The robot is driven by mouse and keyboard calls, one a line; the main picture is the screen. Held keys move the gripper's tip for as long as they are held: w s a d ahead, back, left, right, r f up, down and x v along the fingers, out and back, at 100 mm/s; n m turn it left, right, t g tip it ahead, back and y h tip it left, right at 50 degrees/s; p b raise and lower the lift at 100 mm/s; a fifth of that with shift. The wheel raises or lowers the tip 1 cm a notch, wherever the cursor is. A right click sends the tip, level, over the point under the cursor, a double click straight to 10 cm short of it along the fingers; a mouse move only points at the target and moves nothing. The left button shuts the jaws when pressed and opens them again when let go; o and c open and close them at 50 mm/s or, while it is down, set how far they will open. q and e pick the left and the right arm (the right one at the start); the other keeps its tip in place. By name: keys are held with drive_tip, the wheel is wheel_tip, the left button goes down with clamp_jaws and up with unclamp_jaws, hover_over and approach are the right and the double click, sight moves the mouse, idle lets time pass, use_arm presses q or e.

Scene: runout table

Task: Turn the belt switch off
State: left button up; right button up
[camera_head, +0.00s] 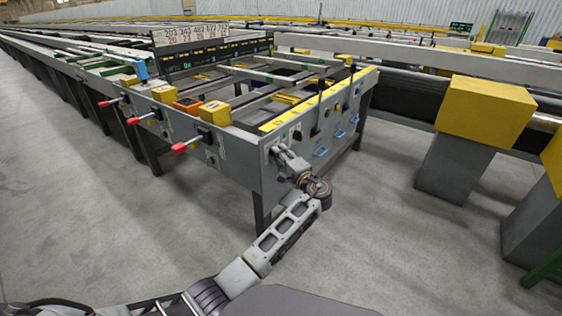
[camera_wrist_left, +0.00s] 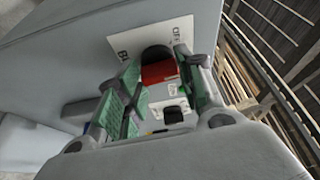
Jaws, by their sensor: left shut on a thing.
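The belt switch is a red knob (camera_wrist_left: 160,72) on a black round base, on a white plate (camera_wrist_left: 118,45) marked OFF, in the left wrist view. My left gripper (camera_wrist_left: 157,88) has its green-padded fingers on either side of the red knob and is shut on it. In the head view my left gripper (camera_head: 283,152) reaches the grey end panel (camera_head: 240,160) of the runout table near its corner, and it hides the switch there. The knob's exact setting is hard to read. My right gripper is not in view.
Red-tipped levers (camera_head: 185,146) stick out from the panel's left face. Blue handles (camera_head: 320,153) and black levers sit along the right face. Yellow blocks on grey posts (camera_head: 455,165) stand to the right. The floor between is clear.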

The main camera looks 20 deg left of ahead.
use_arm(q)
drive_tip(key=n+y+b, duration=0.1)
drive_tip(key=n+b, duration=0.1)
drive_tip(key=n, duration=0.1)
drive_tip(key=n+y+b, duration=0.1)
drive_tip(key=n, duration=0.2)
drive_tip(key=n+y+b, duration=0.1)
drive_tip(key=n+b, duration=0.1)
drive_tip(key=shift+w+f+n+b, duration=0.1)
drive_tip(key=shift+f+n+b, duration=0.25)
drive_tip(key=shift+n, duration=0.05)
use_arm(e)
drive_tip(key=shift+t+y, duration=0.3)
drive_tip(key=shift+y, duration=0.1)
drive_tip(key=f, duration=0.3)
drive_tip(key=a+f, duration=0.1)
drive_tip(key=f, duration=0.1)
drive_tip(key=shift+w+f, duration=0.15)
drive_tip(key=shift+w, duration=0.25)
use_arm(q)
drive_tip(key=shift+n+y, duration=0.3)
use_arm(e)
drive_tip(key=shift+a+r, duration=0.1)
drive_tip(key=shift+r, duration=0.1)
use_arm(q)
drive_tip(key=o, duration=0.9)
drive_tip(key=shift+o, duration=0.6)
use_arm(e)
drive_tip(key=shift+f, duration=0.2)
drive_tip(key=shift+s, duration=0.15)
